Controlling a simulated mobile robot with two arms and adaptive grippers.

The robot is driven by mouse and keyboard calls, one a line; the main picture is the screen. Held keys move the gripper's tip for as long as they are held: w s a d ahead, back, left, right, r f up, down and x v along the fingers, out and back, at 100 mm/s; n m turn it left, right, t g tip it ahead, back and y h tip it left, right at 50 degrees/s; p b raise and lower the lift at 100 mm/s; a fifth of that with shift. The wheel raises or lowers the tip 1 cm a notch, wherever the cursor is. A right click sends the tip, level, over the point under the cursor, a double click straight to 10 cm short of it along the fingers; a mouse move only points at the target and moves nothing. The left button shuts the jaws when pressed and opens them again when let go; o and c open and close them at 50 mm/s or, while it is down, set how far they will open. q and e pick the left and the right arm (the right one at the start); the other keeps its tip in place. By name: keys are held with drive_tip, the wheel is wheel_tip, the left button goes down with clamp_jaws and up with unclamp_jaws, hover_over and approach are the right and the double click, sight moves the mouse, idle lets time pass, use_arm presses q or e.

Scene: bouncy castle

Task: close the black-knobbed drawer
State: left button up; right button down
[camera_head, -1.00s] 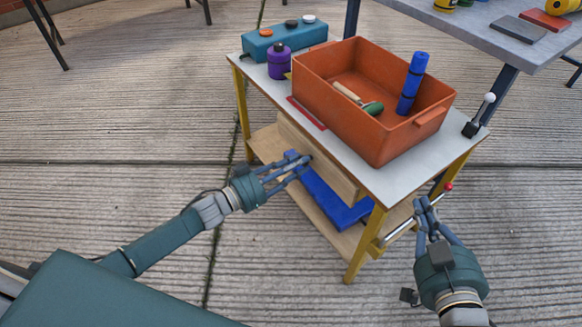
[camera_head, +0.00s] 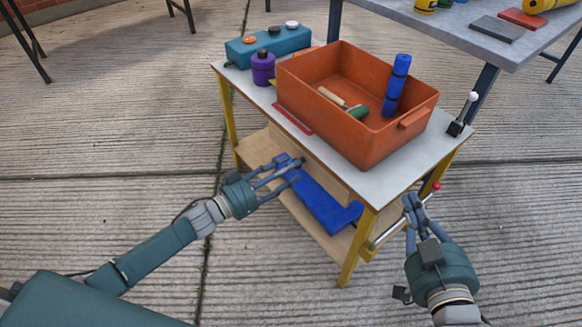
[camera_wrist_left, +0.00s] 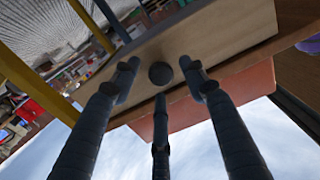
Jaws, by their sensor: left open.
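The drawer (camera_head: 325,173) has a pale wooden front just under the cart's white top. How far it stands out is hard to tell. Its round black knob (camera_wrist_left: 160,74) shows clearly in the left wrist view, in front of the fingers. My left gripper (camera_head: 294,168) is open at the drawer front, its fingertips spread around the knob's sides; I cannot tell whether they touch it. My right gripper (camera_head: 411,204) is at the cart's right end, by a metal bar with a red ball end (camera_head: 435,187). Whether it is open or shut is unclear.
The cart's top (camera_head: 405,178) bears an orange crate (camera_head: 345,145), a purple bottle (camera_head: 263,70) and a teal box (camera_head: 270,45). A blue object (camera_head: 325,205) lies on the lower shelf. A yellow leg (camera_head: 357,250) stands near my arms. A grey table (camera_head: 440,25) is behind.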

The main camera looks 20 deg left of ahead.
use_arm(q)
drive_tip(key=v, duration=1)
drive_tip(key=shift+s+a, duration=0.2)
